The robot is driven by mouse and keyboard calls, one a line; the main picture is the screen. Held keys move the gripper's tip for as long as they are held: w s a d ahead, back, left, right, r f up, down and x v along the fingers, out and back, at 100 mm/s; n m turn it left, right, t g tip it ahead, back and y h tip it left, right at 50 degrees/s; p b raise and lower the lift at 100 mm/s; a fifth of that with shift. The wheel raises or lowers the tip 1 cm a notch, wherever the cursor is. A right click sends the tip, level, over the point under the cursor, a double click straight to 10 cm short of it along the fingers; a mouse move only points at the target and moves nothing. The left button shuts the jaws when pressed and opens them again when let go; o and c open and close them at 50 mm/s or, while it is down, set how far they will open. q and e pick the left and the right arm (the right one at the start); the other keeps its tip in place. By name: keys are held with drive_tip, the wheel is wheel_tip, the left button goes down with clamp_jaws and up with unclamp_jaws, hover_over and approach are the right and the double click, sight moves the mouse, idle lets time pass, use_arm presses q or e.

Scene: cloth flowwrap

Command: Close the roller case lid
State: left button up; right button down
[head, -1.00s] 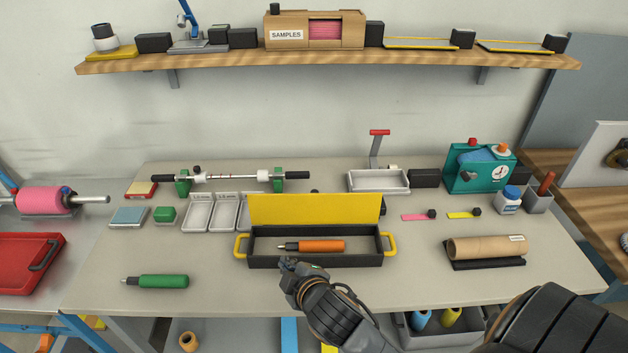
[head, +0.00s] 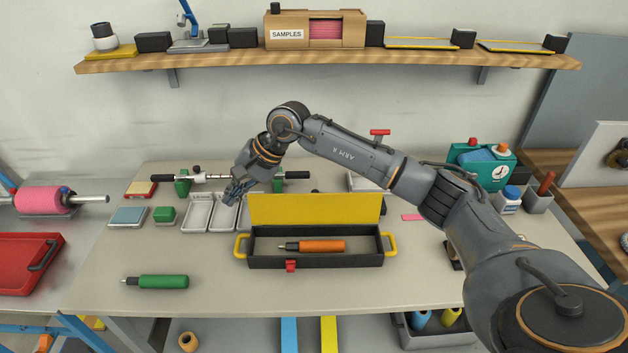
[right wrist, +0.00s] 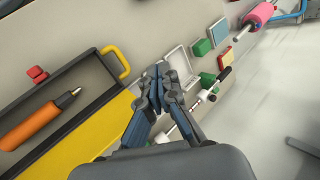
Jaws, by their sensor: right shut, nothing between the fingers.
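The roller case (head: 330,262) is a black open tray with yellow side handles on the table. Its yellow lid (head: 314,208) stands up along the back edge, open. An orange-handled roller tool (head: 318,246) lies inside. A red latch (head: 290,266) sits at the case's front. My right gripper (head: 232,192) is shut and empty, above the white trays just behind and left of the lid. In the right wrist view the shut fingers (right wrist: 158,75) show close to the lid (right wrist: 98,138); I cannot tell whether they touch it. My left gripper is not in view.
White trays (head: 197,213) stand left of the lid, with a green-ended roller stand behind them. A green-handled tool (head: 160,282) lies at the front left. The table front is clear around it. A teal device (head: 480,170) stands at the back right.

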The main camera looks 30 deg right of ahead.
drive_tip(key=d+r+n+g+h, duration=0.15)
drive_tip(key=d+h, duration=0.25)
drive_tip(key=d, duration=0.7)
drive_tip(key=d+r+h, duration=0.3)
drive_tip(key=d+h, duration=0.1)
drive_tip(key=d, duration=0.6)
drive_tip(key=p, duration=0.4)
hover_over(315, 206)
drive_tip(key=w+d, duration=0.2)
drive_tip(key=w, duration=0.1)
drive_tip(key=shift+f, duration=4.35)
drive_tip(key=shift+w, duration=0.2)
drive_tip(key=shift+f, duration=0.1)
